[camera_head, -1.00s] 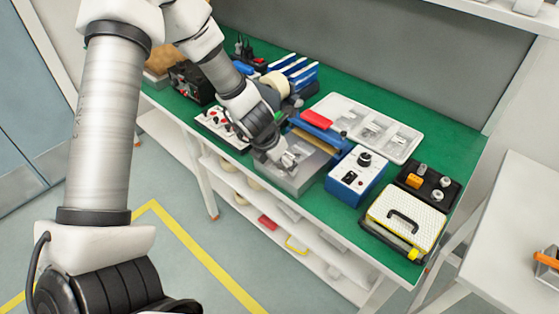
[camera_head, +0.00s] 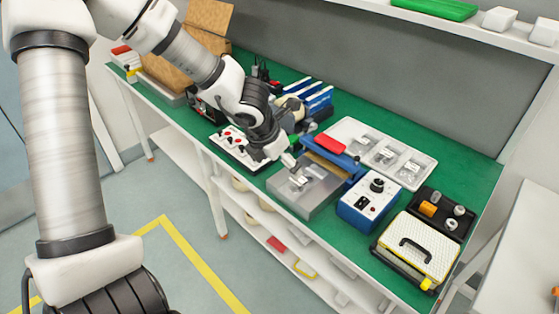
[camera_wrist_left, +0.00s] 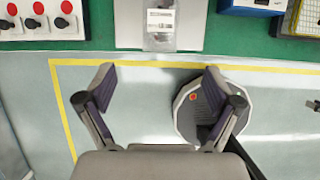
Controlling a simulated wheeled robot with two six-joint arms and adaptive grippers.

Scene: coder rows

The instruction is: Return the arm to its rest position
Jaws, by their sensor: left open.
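My left arm comes in from the left in the head view. My left gripper (camera_head: 290,163) is beside the upper left side of a grey metal box (camera_head: 318,192) on the green bench, and its fingertips are small there. In the left wrist view my left gripper (camera_wrist_left: 158,88) has its two fingers wide apart with nothing between them. Beyond the fingers, the box's pale top (camera_wrist_left: 128,28) carries a clear bag with a white label (camera_wrist_left: 160,22). The bag lies apart from the fingers. My right gripper is in neither view.
The green bench (camera_head: 465,170) holds a red-knobbed panel (camera_head: 232,146), a blue-and-white instrument (camera_head: 368,202), a clear parts tray (camera_head: 372,135) and a yellow-edged case (camera_head: 418,246). A shelf (camera_head: 470,25) runs above. Floor with a yellow line (camera_head: 195,255) is open in front.

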